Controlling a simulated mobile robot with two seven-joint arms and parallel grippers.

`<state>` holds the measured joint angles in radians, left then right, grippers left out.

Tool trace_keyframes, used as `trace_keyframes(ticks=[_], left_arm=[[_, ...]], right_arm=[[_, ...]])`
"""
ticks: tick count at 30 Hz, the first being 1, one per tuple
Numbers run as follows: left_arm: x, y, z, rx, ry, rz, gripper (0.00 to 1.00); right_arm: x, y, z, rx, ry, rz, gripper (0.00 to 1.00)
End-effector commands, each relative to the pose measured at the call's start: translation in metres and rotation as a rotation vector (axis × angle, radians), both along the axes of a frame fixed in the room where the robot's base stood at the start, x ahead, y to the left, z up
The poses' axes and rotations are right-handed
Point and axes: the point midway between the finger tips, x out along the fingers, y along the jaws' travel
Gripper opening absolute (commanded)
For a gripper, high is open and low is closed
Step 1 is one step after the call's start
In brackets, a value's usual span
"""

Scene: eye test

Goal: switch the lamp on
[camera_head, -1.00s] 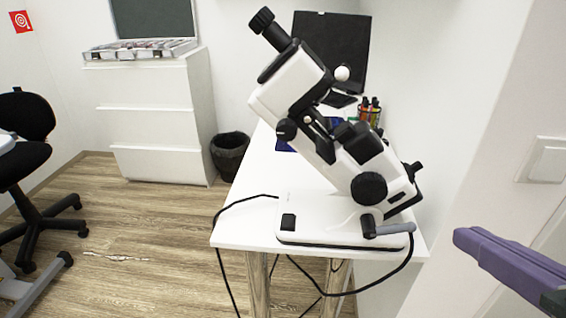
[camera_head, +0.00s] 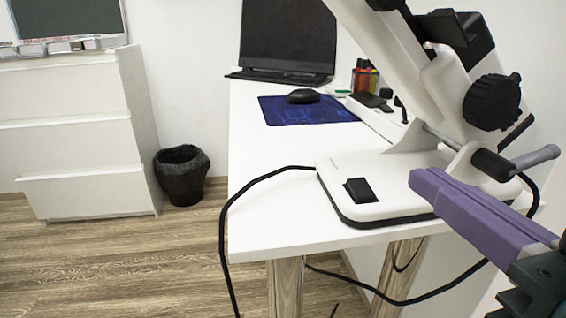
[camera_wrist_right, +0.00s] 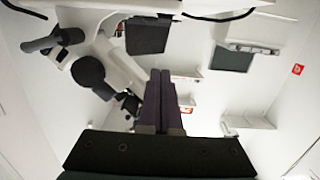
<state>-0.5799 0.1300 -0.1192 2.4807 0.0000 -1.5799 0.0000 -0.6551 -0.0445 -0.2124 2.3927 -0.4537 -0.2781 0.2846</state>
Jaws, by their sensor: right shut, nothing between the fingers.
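A white microscope-like device with black knobs (camera_head: 420,75) stands on the white table. I see no other lamp. Its white base (camera_head: 335,165) carries a black switch (camera_head: 360,190) near the front left corner. I cannot tell the switch's position. My right gripper (camera_head: 420,180), with purple fingers, is shut and empty. It comes in from the right, its tip to the right of the switch and apart from it, in front of the base in the picture. In the right wrist view, the closed fingers (camera_wrist_right: 167,80) point towards the upside-down scene beside the device (camera_wrist_right: 90,70). My left gripper is out of view.
A grey-ended bar (camera_head: 535,157) sticks out near my right gripper. A black cable (camera_head: 232,215) hangs over the edge of the white table (camera_head: 255,215). A laptop (camera_head: 290,35), mouse (camera_head: 302,96) and pen holder (camera_head: 365,75) stand behind. A bin (camera_head: 183,175) and drawers (camera_head: 75,140) are left.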

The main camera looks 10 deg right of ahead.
Motion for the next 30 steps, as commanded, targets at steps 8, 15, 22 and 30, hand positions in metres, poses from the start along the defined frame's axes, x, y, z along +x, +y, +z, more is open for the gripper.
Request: trace_keyframes(ticks=[8, 15, 22, 30], left_arm=[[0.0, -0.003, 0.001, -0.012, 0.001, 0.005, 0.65], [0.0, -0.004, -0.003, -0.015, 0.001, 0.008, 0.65], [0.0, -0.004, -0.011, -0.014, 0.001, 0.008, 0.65], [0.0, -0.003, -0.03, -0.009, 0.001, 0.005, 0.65]], right_arm=[[0.001, 0.0, 0.0, -0.001, 0.001, 0.0, 0.0], [0.026, 0.001, -0.001, -0.003, -0.004, 0.0, 0.0], [0.069, 0.002, -0.006, -0.003, -0.004, 0.0, 0.0], [0.103, 0.003, -0.03, -0.002, 0.005, -0.001, 0.0]])
